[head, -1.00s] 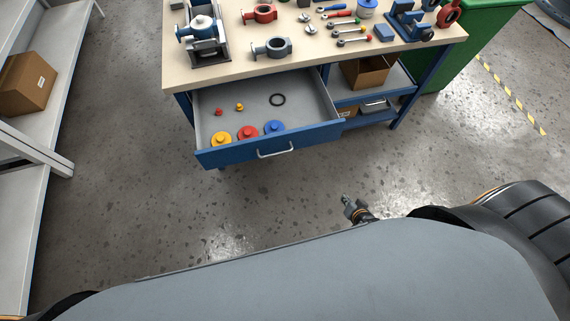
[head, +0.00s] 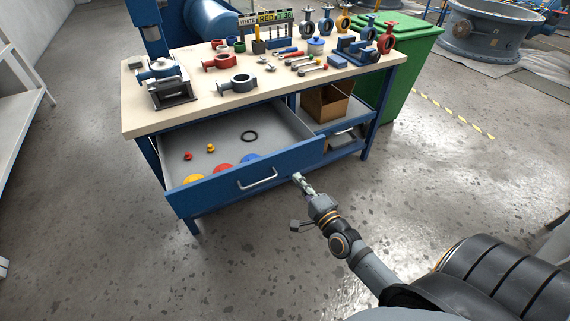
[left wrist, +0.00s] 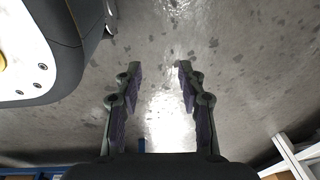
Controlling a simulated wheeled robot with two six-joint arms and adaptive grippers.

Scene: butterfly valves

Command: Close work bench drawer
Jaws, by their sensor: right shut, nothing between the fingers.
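The work bench drawer (head: 222,190) is pulled out from under the bench top, and its blue front with a pale handle (head: 259,180) faces me. Inside it lie yellow, red and blue discs, small red and yellow parts and a black ring (head: 249,135). My right gripper (head: 299,180) is shut and empty, its tips close to the right part of the drawer front, right of the handle. I cannot tell whether they touch it. My left gripper shows only in the left wrist view (left wrist: 158,75), open and empty, above bare floor.
The work bench top (head: 195,115) carries valve parts, wrenches and a clamped valve. A cardboard box (head: 325,103) stands on the shelf right of the drawer. A green bin (head: 400,70) stands right of the bench. The floor before the drawer is clear.

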